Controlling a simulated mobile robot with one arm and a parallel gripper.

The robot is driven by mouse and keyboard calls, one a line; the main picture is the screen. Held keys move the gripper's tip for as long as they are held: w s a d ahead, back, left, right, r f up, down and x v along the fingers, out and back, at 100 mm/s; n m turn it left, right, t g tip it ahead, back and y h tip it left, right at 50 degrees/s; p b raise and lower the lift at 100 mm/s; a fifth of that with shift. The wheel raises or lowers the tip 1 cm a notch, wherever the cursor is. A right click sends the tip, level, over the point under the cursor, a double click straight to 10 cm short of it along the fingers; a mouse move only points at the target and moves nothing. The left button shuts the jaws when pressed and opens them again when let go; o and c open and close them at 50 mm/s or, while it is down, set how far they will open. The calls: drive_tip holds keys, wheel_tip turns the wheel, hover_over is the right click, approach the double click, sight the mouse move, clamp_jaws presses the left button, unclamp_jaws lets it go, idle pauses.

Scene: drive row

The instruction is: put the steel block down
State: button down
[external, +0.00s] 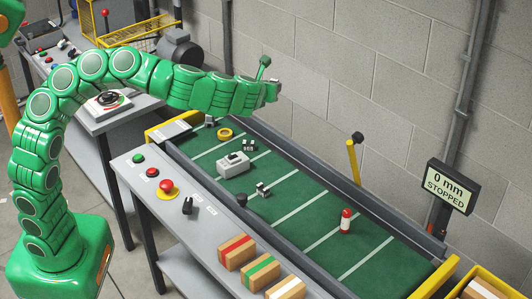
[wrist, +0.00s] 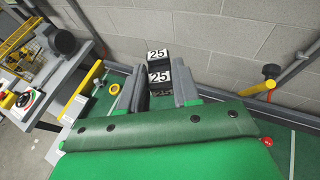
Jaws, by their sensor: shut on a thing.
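The steel block (wrist: 160,78) shows in the wrist view as a dark block with white labels reading 25. It sits between the two grey fingers of my gripper (wrist: 162,92), which is shut on it. In the external view my gripper (external: 272,91) is stretched out to the right at the far end of the green belt (external: 310,217), raised above it. The block is too small there to make out clearly. Its underside is hidden in both views.
On the belt are a yellow tape roll (external: 225,134), a grey box (external: 233,163), small dark-and-white blocks (external: 263,190) and a red-and-white cylinder (external: 346,221). A yellow post (external: 353,160) stands at the far rail. A display (external: 452,187) reads 0 mm STOPPED.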

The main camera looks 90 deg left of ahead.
drive_tip(key=s+a+r+n+g, duration=0.5)
drive_tip(key=s+a+n+g, duration=0.1)
drive_tip(key=s+g, duration=0.15)
drive_tip(key=n+g, duration=0.2)
hover_over(272, 168)
drive_tip(key=shift+s+d+f, duration=0.1)
drive_tip(key=shift+s+f, duration=0.05)
drive_tip(key=shift+f, duration=20.35)
drive_tip(key=shift+f, duration=0.1)
drive_tip(key=shift+f, duration=1.75)
drive_tip(key=shift+f, duration=0.1)
